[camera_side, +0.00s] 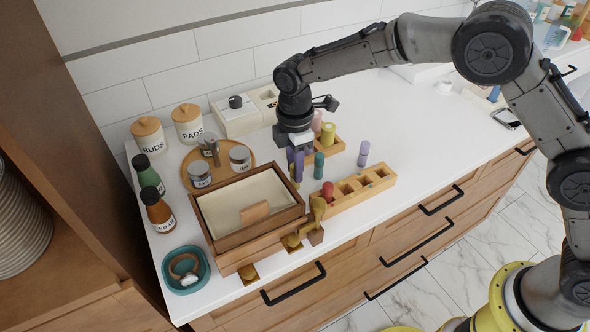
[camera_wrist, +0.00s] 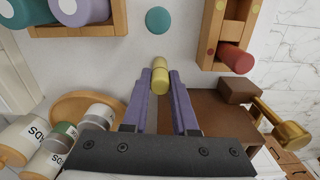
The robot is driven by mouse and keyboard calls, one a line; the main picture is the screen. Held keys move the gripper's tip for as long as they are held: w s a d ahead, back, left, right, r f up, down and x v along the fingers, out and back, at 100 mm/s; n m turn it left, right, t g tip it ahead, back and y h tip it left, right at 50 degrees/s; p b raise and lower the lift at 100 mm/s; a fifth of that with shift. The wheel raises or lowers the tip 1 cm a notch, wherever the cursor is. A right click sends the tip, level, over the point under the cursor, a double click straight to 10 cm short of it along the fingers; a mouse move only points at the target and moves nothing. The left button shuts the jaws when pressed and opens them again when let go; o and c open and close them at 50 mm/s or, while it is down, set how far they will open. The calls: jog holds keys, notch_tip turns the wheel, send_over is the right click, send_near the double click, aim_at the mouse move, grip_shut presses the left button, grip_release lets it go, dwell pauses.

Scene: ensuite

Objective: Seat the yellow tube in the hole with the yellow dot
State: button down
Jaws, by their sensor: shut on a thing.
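The yellow tube (camera_wrist: 160,76) is between the purple fingertips of my gripper (camera_wrist: 160,84), which is shut on it. In the side view my gripper (camera_side: 296,163) points down over the counter, left of the teal tube; the held tube is mostly hidden there. The wooden rack with holes (camera_side: 381,183) lies front right of the gripper, with a red tube (camera_side: 327,190) at its near left end. The tube is apart from the rack.
A wooden box (camera_side: 228,250), a brass object (camera_side: 318,208) and a round tray with jars (camera_side: 187,174) are close by.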

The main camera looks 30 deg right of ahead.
jog(key=shift+r, duration=0.35)
notch_tip(320, 180, up, 2)
jog(key=shift+r, duration=0.15)
jog(key=s+d+r, duration=0.5)
jog(key=s+d, duration=0.1)
jog(key=s, duration=0.5)
jog(key=s+d+r, duration=0.5)
jog(key=s+d, duration=0.2)
jog(key=s, duration=0.3)
jog(key=shift+n, duration=0.4)
jog(key=shift+w+a+f, duration=0.85)
jog(key=shift+w+f, duration=1.2)
jog(key=shift+w, duration=0.05)
jog(key=shift+w+a+f, duration=0.85)
jog(key=shift+w+f, duration=1.25)
jog(key=shift+w, duration=0.05)
jog(key=shift+w+a+f, duration=0.85)
jog(key=shift+w+f, duration=1.2)
jog(key=shift+w, duration=0.05)
